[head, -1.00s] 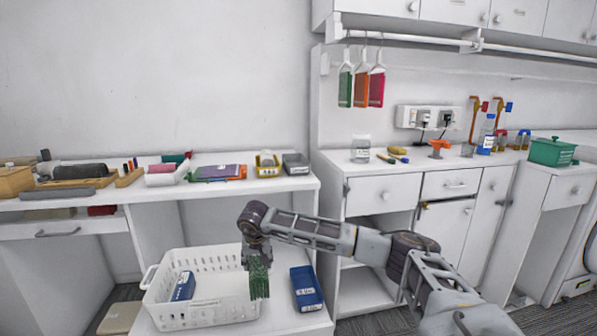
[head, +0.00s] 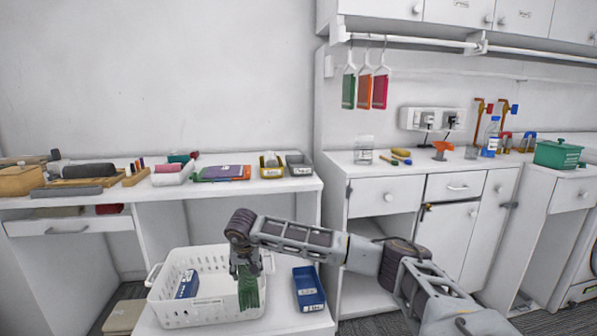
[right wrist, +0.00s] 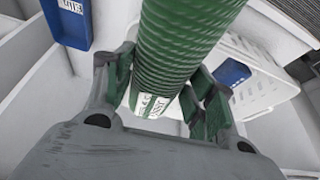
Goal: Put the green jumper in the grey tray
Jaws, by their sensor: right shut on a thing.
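The green jumper (head: 249,294), a ribbed green bundle, hangs from my right gripper (head: 246,270) over the right part of a white perforated basket. In the right wrist view the jumper (right wrist: 185,45) is a thick ribbed green roll with a white label, between the fingers (right wrist: 165,92), which are shut on it. I cannot tell whether it touches the basket. The grey tray (head: 299,167) stands on the left bench top at its right end, above and behind the gripper. What the tray holds is too small to tell. My left gripper is not in view.
The white basket (head: 185,312) holds a blue box (head: 187,284). A blue bin (head: 308,288) stands right of it on the low shelf. A yellow tray (head: 270,166) stands beside the grey tray. Green, orange and red pieces hang from a rail (head: 420,40).

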